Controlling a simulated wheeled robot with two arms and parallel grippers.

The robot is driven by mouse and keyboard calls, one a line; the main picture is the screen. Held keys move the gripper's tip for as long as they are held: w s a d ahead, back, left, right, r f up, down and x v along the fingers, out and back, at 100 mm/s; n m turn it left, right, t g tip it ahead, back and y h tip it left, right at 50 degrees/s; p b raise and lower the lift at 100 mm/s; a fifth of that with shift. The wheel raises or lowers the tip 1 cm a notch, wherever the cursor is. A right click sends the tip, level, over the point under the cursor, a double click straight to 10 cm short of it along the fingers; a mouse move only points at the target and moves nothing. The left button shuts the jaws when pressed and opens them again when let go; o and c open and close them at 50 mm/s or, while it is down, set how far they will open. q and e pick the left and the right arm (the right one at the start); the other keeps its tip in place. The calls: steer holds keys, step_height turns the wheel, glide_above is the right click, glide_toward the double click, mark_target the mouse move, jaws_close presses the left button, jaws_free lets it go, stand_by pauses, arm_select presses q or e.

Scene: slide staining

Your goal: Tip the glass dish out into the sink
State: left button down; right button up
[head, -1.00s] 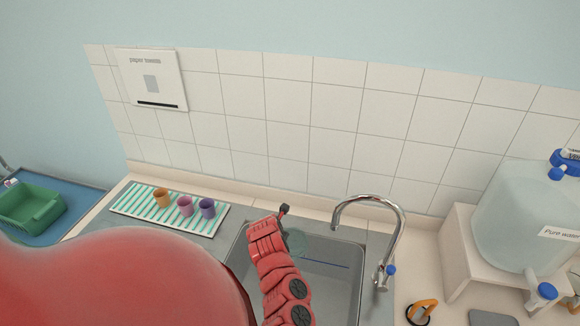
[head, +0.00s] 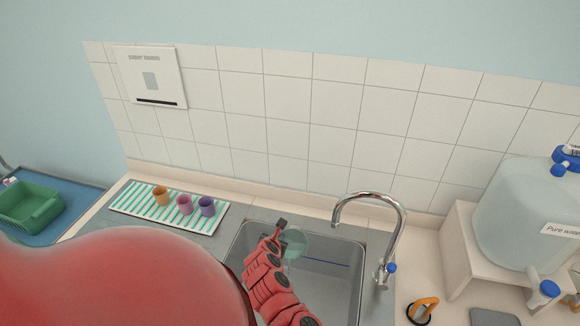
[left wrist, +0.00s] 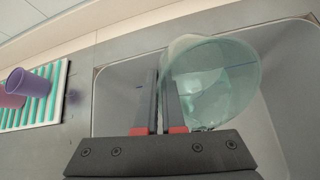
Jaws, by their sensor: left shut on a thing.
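The glass dish (head: 294,243) is clear with a greenish tint and is over the sink (head: 330,262). My left gripper (head: 281,226) is shut on the dish's edge. In the left wrist view the dish (left wrist: 222,80) extends right from the fingers (left wrist: 163,100), its round mouth turned toward the camera, so it looks tilted. Pale shapes show in or through the glass; I cannot tell whether they are liquid. The grey sink basin (left wrist: 115,95) lies below. My right gripper is not in view.
A chrome tap (head: 398,215) arches over the sink's right side. Orange, pink and purple cups (head: 207,206) stand on a striped mat (head: 130,204) to the left. A water tank (head: 525,215) stands on a stand at the right. A green tray (head: 30,208) is at far left.

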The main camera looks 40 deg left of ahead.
arm_select(q)
steer(key=shift+s+d+f+t+y+b, duration=0.2)
steer(key=shift+t+y+b, duration=0.25)
steer(key=shift+b, duration=1.25)
steer(key=shift+r, duration=0.6)
steer(key=shift+s+t+b, duration=0.1)
steer(key=shift+t+b, duration=0.15)
steer(key=shift+b, duration=0.1)
steer(key=shift+d+y+b, duration=0.15)
steer(key=shift+y+b, duration=0.1)
steer(key=shift+b, duration=0.2)
steer(key=shift+s+d+r+t+y+b, duration=0.1)
steer(key=shift+s+r+t+y+b, duration=0.45)
steer(key=shift+b, duration=1.55)
steer(key=shift+s+d+t+b, duration=0.15)
steer(key=shift+d+t+b, duration=0.25)
steer(key=shift+b, duration=0.45)
steer(key=shift+s+a+t+b, duration=0.15)
steer(key=shift+t+b, duration=0.1)
steer(key=shift+b, duration=0.4)
steer(key=b, duration=0.1)
steer(key=y+b, duration=0.1)
steer(key=b, duration=0.1)
steer(key=shift+s+d+f+t, duration=0.1)
steer(key=shift+s+d+t, duration=0.2)
steer(key=shift+t, duration=0.1)
steer(key=shift+d+b, duration=0.1)
steer(key=shift+b, duration=0.2)
steer(key=shift+r+t, duration=0.3)
steer(key=shift+r, duration=0.15)
